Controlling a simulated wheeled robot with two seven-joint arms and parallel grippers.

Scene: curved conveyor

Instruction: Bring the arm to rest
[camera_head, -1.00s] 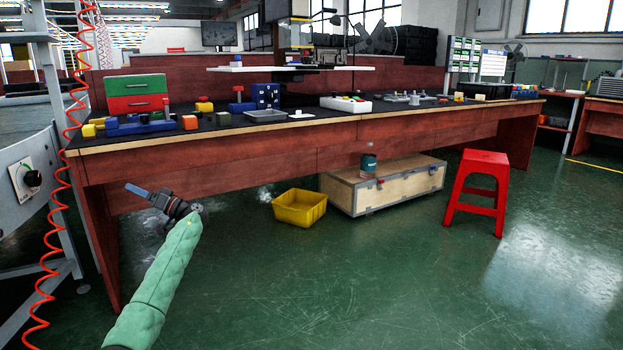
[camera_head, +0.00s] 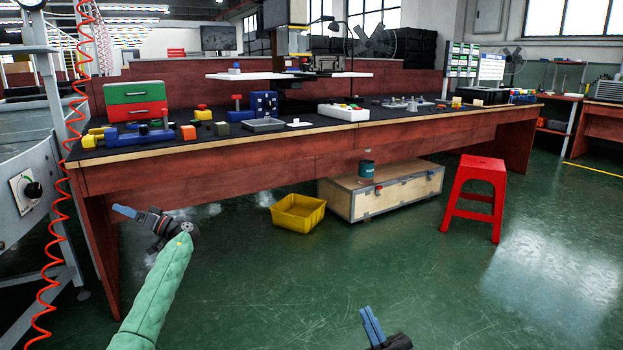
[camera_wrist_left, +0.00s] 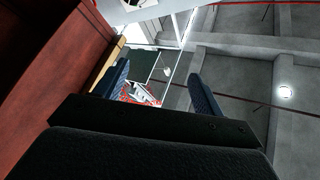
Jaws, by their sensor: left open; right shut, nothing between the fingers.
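My left arm, in a green sleeve, comes in from the lower left in the head view. Its gripper (camera_head: 124,211) is in front of the workbench's front panel, below the tabletop. In the left wrist view its two blue fingers (camera_wrist_left: 160,88) stand apart with nothing between them. My right gripper (camera_head: 372,326) shows at the bottom of the head view, low over the green floor. Its blue fingers are together and hold nothing. Most of the right arm is out of view.
The long red workbench (camera_head: 240,165) carries bricks, trays and a red-green box (camera_head: 135,101). A yellow bin (camera_head: 298,212), a wooden crate (camera_head: 400,190) and a red stool (camera_head: 477,198) stand on the floor. A red coiled cable (camera_head: 50,250) hangs at left. Floor at the front right is clear.

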